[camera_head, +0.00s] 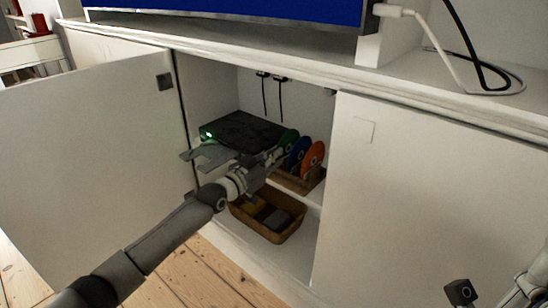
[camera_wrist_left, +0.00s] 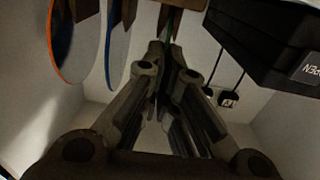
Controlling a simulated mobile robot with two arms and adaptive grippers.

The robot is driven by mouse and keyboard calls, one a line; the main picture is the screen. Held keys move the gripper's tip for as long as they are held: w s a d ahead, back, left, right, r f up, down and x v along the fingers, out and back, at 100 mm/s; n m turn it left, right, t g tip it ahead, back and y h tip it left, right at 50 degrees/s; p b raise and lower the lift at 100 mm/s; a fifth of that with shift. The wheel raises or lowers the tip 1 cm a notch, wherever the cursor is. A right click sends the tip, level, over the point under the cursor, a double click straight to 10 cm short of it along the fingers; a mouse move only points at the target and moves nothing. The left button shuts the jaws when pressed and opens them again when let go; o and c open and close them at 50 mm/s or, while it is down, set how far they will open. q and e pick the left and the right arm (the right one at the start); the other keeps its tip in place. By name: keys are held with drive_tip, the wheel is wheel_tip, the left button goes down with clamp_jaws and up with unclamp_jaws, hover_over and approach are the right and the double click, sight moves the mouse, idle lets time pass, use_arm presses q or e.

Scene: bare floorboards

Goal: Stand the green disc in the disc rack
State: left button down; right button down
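The green disc (camera_head: 289,138) stands near upright at the left end of the wooden disc rack (camera_head: 297,184), beside the blue disc (camera_head: 299,152) and the orange disc (camera_head: 312,159). My left gripper (camera_head: 277,154) reaches into the cabinet, its fingertips at the green disc. In the left wrist view the fingers (camera_wrist_left: 172,56) come together on the disc, seen as a thin green edge (camera_wrist_left: 168,28). The blue disc (camera_wrist_left: 118,42) and orange-rimmed disc (camera_wrist_left: 68,38) hang beside it there. Whether the green disc is fully seated is hidden. Part of my right gripper (camera_head: 461,292) shows at the bottom right.
A black box with a green light (camera_head: 240,131) lies on the shelf left of the rack. The open cabinet door (camera_head: 90,150) stands at the left. Cables hang on the back wall.

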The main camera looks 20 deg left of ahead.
use_arm(q)
drive_tip(key=c, duration=2.2)
unclamp_jaws()
drive_tip(key=o, duration=0.6)
drive_tip(key=shift+o, duration=0.2)
drive_tip(key=shift+s+a, duration=0.1)
drive_tip(key=shift+s, duration=0.05)
drive_tip(key=v, duration=1.1)
drive_tip(key=shift+s, duration=0.35)
drive_tip(key=shift+a, duration=0.1)
